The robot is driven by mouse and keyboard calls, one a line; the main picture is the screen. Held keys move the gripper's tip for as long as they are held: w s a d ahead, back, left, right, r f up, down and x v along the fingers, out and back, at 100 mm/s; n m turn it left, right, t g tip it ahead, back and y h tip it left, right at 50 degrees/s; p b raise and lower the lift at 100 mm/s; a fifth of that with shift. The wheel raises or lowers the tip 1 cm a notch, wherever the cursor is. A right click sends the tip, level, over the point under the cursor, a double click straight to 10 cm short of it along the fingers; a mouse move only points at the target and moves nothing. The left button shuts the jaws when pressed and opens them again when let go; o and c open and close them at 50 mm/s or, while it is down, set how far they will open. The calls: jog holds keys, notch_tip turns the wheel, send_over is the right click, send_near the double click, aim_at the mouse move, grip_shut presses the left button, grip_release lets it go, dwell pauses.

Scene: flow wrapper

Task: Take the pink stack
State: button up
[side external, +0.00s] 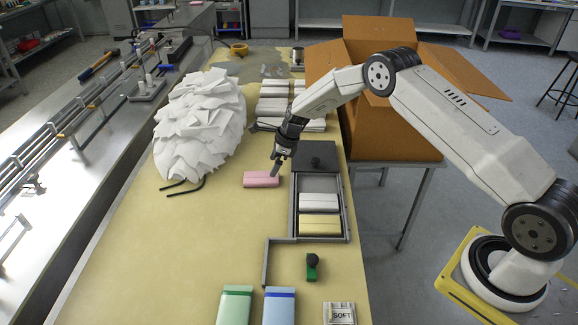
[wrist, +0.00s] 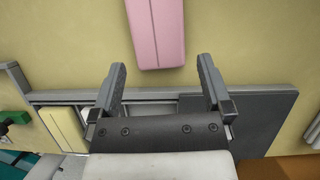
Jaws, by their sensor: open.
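The pink stack (side external: 261,179) lies flat on the yellow table, just left of the grey tray. In the wrist view the pink stack (wrist: 156,30) is ahead of the fingertips, roughly centred between them and apart from them. My gripper (side external: 278,166) is above the table by the right end of the pink stack. In the wrist view my gripper (wrist: 160,68) is open, with nothing between its fingers.
The grey tray (side external: 292,213) holds a white stack (side external: 318,203) and a cream stack (side external: 319,224). A white paper heap (side external: 200,122) stands to the left. More white stacks (side external: 275,106) lie behind. Green and blue packs (side external: 279,307) lie in front. A cardboard box (side external: 392,135) stands right.

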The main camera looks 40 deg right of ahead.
aim_at(268, 176)
jog(key=shift+x, duration=2.6)
jog(key=shift+s, duration=0.1)
jog(key=c, duration=0.9)
jog(key=shift+r, duration=0.15)
jog(key=shift+r, duration=0.7)
jog(key=shift+s+a+r, duration=0.1)
jog(key=shift+s+r, duration=1.8)
jog(key=shift+s, duration=0.45)
jog(key=shift+s+a+r, duration=0.1)
jog(key=shift+s+r, duration=1.8)
jog(key=shift+s, duration=0.45)
jog(key=shift+s+r, duration=1.9)
jog(key=shift+s, duration=0.4)
